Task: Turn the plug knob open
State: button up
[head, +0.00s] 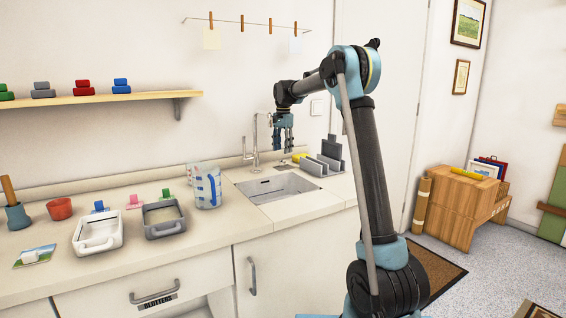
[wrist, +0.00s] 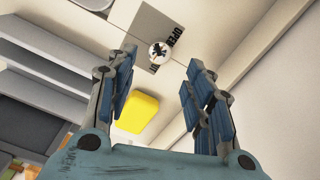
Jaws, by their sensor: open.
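The plug knob (wrist: 160,53) is a small round white knob with a black mark, on a grey plate (wrist: 148,24) set in the counter. The word OPEN is printed on the plate's right side in the wrist view; another marking by the knob is partly hidden. My gripper (wrist: 162,60) is open and empty, pointing down, with its fingers on either side of the knob in the picture. I cannot tell its exact height above it. In the head view my gripper (head: 283,146) hangs over the counter behind the sink (head: 277,188); the knob is too small to make out.
A yellow sponge (wrist: 137,112) lies close by the plate, near a grey rack (head: 322,163). The tap (head: 251,150) stands left of my gripper. A jar (head: 208,188) and two trays (head: 97,233) (head: 164,220) stand on the left counter.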

aim_at(283, 161)
jog(key=shift+f, duration=3.2)
jog(key=shift+c, duration=0.6)
jog(key=c, duration=0.9)
